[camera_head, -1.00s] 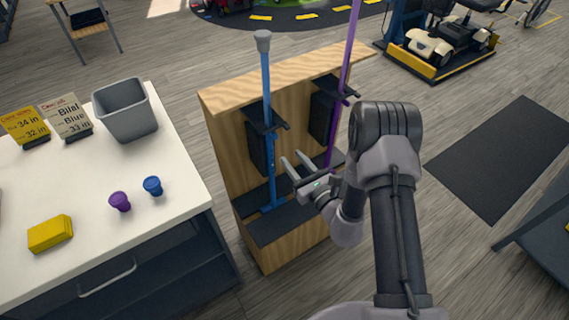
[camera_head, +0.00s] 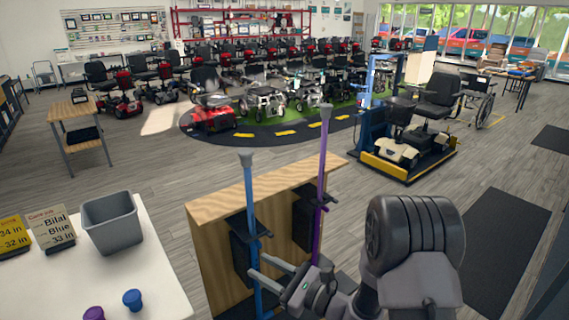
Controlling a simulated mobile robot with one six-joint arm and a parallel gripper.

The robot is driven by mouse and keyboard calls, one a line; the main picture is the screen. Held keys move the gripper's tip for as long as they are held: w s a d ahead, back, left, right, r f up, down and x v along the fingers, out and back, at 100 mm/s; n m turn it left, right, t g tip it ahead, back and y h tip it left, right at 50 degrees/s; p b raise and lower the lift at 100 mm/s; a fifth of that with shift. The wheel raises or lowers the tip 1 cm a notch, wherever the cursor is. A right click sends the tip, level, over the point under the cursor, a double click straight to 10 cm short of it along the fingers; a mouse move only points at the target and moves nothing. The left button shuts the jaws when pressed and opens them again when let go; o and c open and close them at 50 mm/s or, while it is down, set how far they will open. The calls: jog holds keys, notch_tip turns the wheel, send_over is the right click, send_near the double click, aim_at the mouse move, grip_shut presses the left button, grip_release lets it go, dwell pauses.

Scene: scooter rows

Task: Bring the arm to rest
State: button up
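My gripper (camera_head: 272,274) is in front of the wooden cane stand, its two fingers apart with nothing seen between them. The fingers point left, and the tips overlap the lower part of the blue cane in the picture; I cannot tell whether they touch it. My arm (camera_head: 415,250) is bent, with its large dark joint at the lower right. The blue cane (camera_head: 250,195) and the purple cane (camera_head: 322,180) stand upright in black holders on the wooden stand (camera_head: 210,235). Their lower ends are hidden or out of view.
A white counter (camera_head: 150,270) at the lower left holds a grey bin (camera_head: 112,223), two signs (camera_head: 51,229), a blue knob (camera_head: 132,299) and a purple knob (camera_head: 94,313). A scooter on a yellow-edged platform (camera_head: 410,168) stands behind right. Grey floor (camera_head: 150,165) lies open behind the stand.

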jog(key=s+a+r+n+g+y, duration=0.1)
jog(key=s+a+r+n+g, duration=0.2)
jog(key=s+r+n+g, duration=0.3)
jog(key=s+d+r+n+g+h, duration=0.1)
jog(key=s+r+n+g+h, duration=0.1)
jog(key=s+n, duration=0.35)
jog(key=s+d+r+n+g+h, duration=0.1)
jog(key=s+r+n+g+h, duration=0.15)
jog(key=s, duration=0.65)
jog(key=s+d+r+n+t+h, duration=0.1)
jog(key=s+d+n+t+h, duration=0.1)
jog(key=d+h, duration=0.3)
jog(key=s+d+r+n+t+h, duration=0.1)
jog(key=s+d+t+h, duration=0.3)
jog(key=d, duration=0.6)
jog(key=shift+d+r+n+h, duration=0.25)
jog(key=shift+n+h, duration=0.2)
jog(key=shift+n, duration=0.35)
